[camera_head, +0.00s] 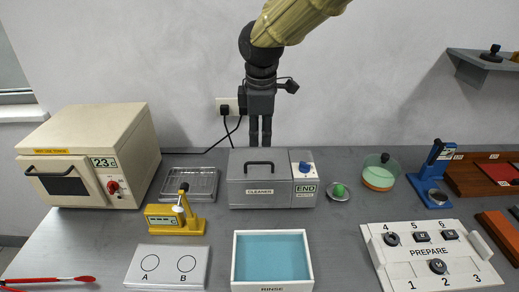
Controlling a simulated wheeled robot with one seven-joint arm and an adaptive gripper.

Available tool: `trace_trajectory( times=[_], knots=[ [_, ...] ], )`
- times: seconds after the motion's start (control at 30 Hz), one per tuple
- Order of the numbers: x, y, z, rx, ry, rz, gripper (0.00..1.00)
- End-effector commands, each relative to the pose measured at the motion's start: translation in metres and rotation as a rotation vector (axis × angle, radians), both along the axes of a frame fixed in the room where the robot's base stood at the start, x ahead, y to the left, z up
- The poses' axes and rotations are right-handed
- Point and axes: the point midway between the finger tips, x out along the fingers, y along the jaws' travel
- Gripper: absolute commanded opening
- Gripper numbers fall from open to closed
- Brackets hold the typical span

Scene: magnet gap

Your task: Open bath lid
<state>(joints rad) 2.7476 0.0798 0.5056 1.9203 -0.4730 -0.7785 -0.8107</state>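The bath is a grey box labelled CLEANER (260,192) in the middle of the table, with a panel reading END and a blue knob on its right. Its grey lid (235,168) is down and carries a black arched handle (258,163). My gripper (260,145) points downward, seen above the handle in the picture and apart from it, with nothing visible between its fingers. The two dark fingers show close together with a thin gap, so how far they are open is unclear.
A cream oven (85,140) and a wire-rack tray (190,183) stand left of the bath. A yellow device (175,222) and the RINSE tray (272,289) are in front. A green ball on a dish (339,190) sits close right. A white PREPARE panel (425,253) lies front right.

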Motion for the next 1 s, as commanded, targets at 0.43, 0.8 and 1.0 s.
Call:
trace_trajectory(
  times=[0.43,0.8,1.0],
  knots=[
    [0.007,0.001,-0.037,-0.013,-0.002,0.014,0.3],
    [0.017,-0.001,-0.088,-0.011,-0.004,0.011,0.3],
    [0.019,-0.001,-0.099,-0.009,-0.005,0.01,0.3]
  ],
)
